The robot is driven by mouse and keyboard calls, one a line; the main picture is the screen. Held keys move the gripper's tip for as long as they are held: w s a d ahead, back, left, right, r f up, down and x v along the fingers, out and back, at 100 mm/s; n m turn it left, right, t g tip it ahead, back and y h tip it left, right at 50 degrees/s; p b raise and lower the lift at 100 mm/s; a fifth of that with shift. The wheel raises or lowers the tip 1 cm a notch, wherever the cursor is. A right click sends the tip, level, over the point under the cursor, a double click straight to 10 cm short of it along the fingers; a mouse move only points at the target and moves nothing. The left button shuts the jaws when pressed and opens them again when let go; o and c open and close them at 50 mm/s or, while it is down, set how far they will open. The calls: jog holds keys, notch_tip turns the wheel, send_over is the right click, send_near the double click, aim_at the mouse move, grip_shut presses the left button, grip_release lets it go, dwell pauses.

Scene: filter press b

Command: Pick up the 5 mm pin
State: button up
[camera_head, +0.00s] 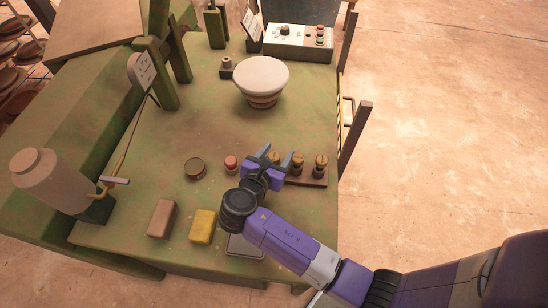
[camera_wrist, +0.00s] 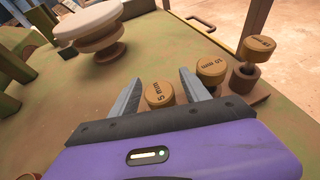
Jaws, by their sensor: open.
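The 5 mm pin (camera_wrist: 160,94) has a round tan top with a dark "5 mm" marking. In the wrist view it shows between the two grey fingers of my gripper (camera_wrist: 161,77), with gaps at its sides. In the head view my purple gripper (camera_head: 276,155) is open over the left end of the dark pin rack (camera_head: 309,182), and the pin (camera_head: 275,157) is partly hidden by the fingers. The pin's lower part is hidden in the wrist view.
Two similar pins stand to the right: a middle one (camera_wrist: 211,70) and a taller-looking far one (camera_wrist: 260,45). A pale round-topped piece (camera_head: 262,76) stands farther back. A red knob (camera_head: 231,163), a round dark tin (camera_head: 195,168) and a yellow block (camera_head: 203,226) lie left of my gripper.

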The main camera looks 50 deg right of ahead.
jog(key=shift+c, duration=0.4)
grip_shut()
